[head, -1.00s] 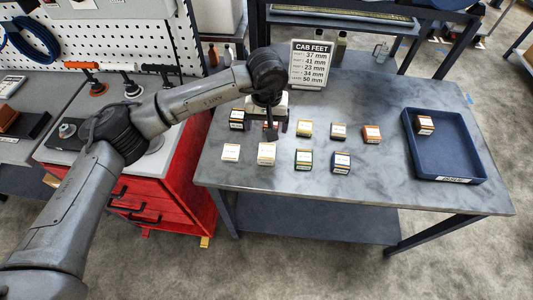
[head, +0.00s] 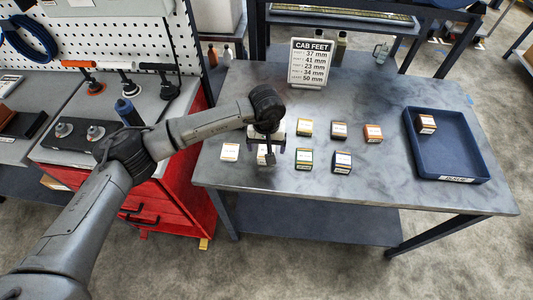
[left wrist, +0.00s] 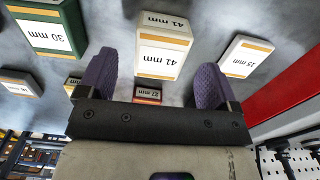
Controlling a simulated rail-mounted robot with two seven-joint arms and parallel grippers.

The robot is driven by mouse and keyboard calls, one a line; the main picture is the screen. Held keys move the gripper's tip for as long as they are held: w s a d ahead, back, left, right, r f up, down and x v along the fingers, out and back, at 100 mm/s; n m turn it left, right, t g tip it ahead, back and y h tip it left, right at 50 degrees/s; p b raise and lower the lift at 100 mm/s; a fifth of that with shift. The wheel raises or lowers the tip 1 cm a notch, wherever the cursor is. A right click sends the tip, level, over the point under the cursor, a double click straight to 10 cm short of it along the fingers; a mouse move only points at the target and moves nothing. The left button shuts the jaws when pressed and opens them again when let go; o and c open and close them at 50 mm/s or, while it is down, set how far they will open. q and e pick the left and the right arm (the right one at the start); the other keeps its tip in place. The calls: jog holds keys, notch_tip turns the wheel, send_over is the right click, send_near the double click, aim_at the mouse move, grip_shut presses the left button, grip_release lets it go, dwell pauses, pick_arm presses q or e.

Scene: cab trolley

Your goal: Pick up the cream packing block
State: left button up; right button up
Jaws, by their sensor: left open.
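A cream block labelled 41 mm (left wrist: 162,45) with an orange stripe lies between the fingers of my left gripper (left wrist: 155,80) in the left wrist view. The gripper is open, with a finger on each side of the block and no visible grip. In the head view my left gripper (head: 269,146) is over the front row and partly hides this block (head: 263,158). A similar pale block labelled 15 mm (left wrist: 246,55) lies to its right in the wrist view; in the head view it is at the left end of the row (head: 229,152). My right gripper is not in view.
A green block (head: 304,160) and a dark blue block (head: 342,163) stand right of the gripper. A back row includes a yellow-striped block (head: 305,128) and an orange one (head: 373,133). A blue tray (head: 485,176) holds one block. A sign (head: 309,64) stands behind.

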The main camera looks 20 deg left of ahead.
pick_arm(q)
jog(key=shift+f, duration=1.5)
jog(key=shift+c, duration=0.5)
jog(key=c, duration=1)
jog(key=shift+o, duration=0.2)
jog(key=shift+r, duration=0.1)
